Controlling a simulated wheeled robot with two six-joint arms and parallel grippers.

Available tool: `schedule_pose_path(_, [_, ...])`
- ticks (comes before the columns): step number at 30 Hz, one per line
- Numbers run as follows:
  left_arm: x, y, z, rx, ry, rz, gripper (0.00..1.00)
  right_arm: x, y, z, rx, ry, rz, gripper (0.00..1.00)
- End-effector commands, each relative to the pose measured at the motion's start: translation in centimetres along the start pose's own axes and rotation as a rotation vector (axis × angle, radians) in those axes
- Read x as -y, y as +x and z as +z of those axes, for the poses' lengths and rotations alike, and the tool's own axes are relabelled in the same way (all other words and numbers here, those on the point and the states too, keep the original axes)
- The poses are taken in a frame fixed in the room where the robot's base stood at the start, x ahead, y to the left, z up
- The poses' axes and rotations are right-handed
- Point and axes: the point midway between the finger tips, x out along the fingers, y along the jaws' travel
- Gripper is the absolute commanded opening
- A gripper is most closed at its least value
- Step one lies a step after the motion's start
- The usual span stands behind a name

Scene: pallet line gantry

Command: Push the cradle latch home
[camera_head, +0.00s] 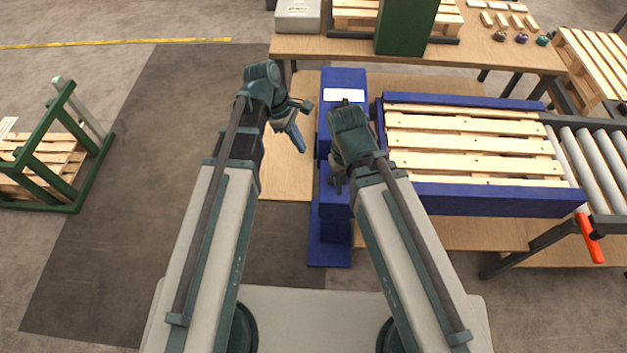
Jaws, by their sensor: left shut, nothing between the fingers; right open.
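A blue cradle (490,199) holds a slatted wooden pallet (470,145) at the right of the head view. I cannot tell a latch on it for certain. An orange-red handle (590,238) hangs tilted near the cradle's front right corner, by the roller conveyor. My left gripper (299,143) is shut and empty, pointing down left of the blue post. My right gripper (338,186) is in front of the blue post, left of the cradle; its fingers are mostly hidden by its wrist. Both grippers are apart from the orange-red handle.
A blue post (344,80) with a white label stands left of the cradle, on a blue foot (330,250). A roller conveyor (600,165) adjoins the cradle on the right. A wooden bench (480,52) with a green box (405,25) is behind. The left floor is clear up to a green rack (45,140).

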Motion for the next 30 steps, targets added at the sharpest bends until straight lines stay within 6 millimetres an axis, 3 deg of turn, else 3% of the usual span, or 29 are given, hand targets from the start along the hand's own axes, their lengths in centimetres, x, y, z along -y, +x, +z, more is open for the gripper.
schedule_pose_path(17, [-0.5,0.2,-0.4,0.021,-0.079,0.009,0.00,0.0,0.5,0.0,0.000,0.000,0.000,0.50])
schedule_pose_path(30, [-0.5,6.3,-0.5,0.021,-0.077,0.009,0.00,0.6,6.2,-0.4,0.000,0.000,0.000,0.50])
